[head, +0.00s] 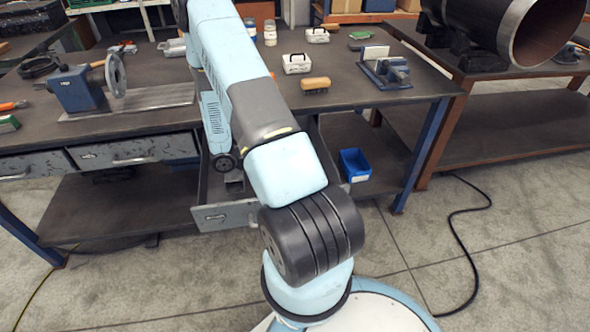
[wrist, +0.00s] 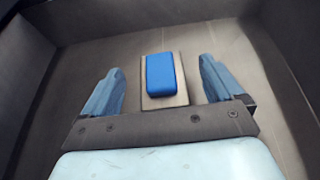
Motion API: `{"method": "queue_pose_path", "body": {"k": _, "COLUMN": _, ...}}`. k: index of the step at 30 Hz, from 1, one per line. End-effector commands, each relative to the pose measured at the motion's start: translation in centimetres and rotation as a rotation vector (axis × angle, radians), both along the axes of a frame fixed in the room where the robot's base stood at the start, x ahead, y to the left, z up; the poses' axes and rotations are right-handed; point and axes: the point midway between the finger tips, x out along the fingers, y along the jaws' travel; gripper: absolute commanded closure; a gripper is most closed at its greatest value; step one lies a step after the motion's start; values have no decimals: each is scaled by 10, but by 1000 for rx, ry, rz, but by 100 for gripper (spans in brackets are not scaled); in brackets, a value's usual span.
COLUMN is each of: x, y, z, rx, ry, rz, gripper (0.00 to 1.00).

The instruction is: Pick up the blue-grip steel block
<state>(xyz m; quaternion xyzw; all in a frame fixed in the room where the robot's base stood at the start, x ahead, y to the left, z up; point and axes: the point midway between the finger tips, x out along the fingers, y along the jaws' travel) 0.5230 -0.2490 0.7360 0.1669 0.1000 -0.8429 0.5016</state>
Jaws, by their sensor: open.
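The blue-grip steel block (wrist: 161,75) shows in the wrist view, lying on the floor of a drawer. It has a blue top on a wider pale base. My gripper (wrist: 161,80) is open, with one blue finger on each side of the block and a gap on both sides. I cannot tell how far above the drawer floor the fingertips are. In the head view, the open drawer (head: 226,217) is under the bench, and my arm hides most of its inside. The block and my fingers cannot be made out there.
The drawer walls (wrist: 32,70) stand close around my gripper. The workbench (head: 330,95) above carries a grinder (head: 78,90), a brush (head: 315,84), a vise (head: 388,70) and white boxes (head: 297,64). A blue bin (head: 354,165) sits on the lower shelf, right of the drawer.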

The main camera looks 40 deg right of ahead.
Motion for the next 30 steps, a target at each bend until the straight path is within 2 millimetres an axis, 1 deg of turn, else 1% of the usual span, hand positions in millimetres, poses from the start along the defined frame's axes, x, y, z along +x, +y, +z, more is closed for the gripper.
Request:
{"method": "queue_pose_path", "body": {"k": 5, "x": -7, "y": -13, "z": -6, "rx": 1, "ry": 1, "rz": -3, "gripper": 6}}
{"method": "queue_pose_path", "body": {"k": 13, "x": -22, "y": -39, "z": -19, "rx": 1, "ry": 1, "rz": -3, "gripper": 6}}
{"method": "queue_pose_path", "body": {"k": 17, "x": -24, "y": -45, "z": -21, "rx": 0, "ry": -1, "rz": 0, "gripper": 6}}
{"method": "queue_pose_path", "body": {"k": 23, "x": -24, "y": -45, "z": -21, "rx": 0, "ry": -1, "rz": 0, "gripper": 6}}
{"method": "queue_pose_path", "body": {"k": 26, "x": -24, "y": -45, "z": -21, "rx": 1, "ry": -1, "rz": -1, "gripper": 14}}
{"method": "queue_pose_path", "body": {"k": 30, "x": -24, "y": -45, "z": -21, "rx": 1, "ry": -1, "rz": -1, "gripper": 27}}
